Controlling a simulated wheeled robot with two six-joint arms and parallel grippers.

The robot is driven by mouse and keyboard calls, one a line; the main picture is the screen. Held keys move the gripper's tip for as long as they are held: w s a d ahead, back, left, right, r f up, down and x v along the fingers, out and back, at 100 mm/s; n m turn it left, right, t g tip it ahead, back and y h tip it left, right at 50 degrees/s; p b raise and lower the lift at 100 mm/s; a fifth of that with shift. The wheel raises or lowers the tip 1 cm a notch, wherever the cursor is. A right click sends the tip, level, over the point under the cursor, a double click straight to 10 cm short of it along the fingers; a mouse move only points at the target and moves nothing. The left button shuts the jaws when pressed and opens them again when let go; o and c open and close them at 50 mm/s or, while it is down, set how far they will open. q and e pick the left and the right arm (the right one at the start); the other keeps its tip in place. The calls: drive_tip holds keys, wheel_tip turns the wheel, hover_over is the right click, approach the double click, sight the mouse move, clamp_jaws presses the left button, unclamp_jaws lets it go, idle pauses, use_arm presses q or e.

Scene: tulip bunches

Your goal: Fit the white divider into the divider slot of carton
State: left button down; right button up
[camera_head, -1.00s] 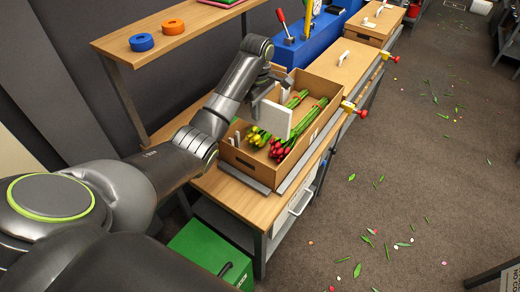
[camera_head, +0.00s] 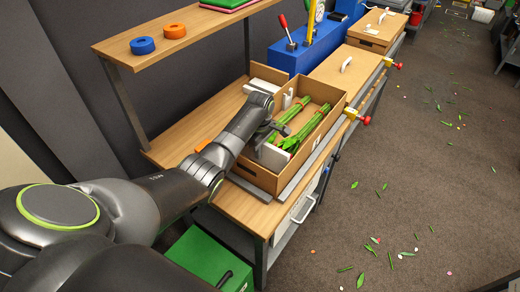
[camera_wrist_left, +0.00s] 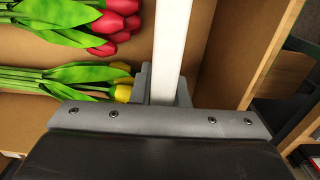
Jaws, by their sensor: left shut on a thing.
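My left gripper (camera_head: 268,138) is shut on the white divider (camera_head: 272,157) inside the near end of the open brown carton (camera_head: 256,176). In the left wrist view the divider (camera_wrist_left: 170,45) is a narrow white upright strip between the fingers. Red tulips (camera_wrist_left: 115,20) and yellow tulips (camera_wrist_left: 122,85) lie to its left, heads toward it. My right gripper is out of view.
The carton stands on a wooden bench (camera_head: 235,203) with a grey rail along its right side. A shelf with a blue roll (camera_head: 142,45) and an orange roll (camera_head: 174,30) is at the upper left. A blue block (camera_head: 300,50) with a red-handled lever stands beyond.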

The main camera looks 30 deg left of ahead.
use_arm(q)
drive_tip(key=shift+f, duration=0.2)
drive_tip(key=shift+f, duration=0.5)
drive_tip(key=c, duration=1.4)
unclamp_jaws()
drive_tip(key=shift+r, duration=0.25)
wheel_tip(320, 180, up, 12)
drive_tip(key=shift+f+b, duration=0.2)
drive_tip(key=shift+b, duration=0.85)
drive_tip(key=shift+r, duration=0.55)
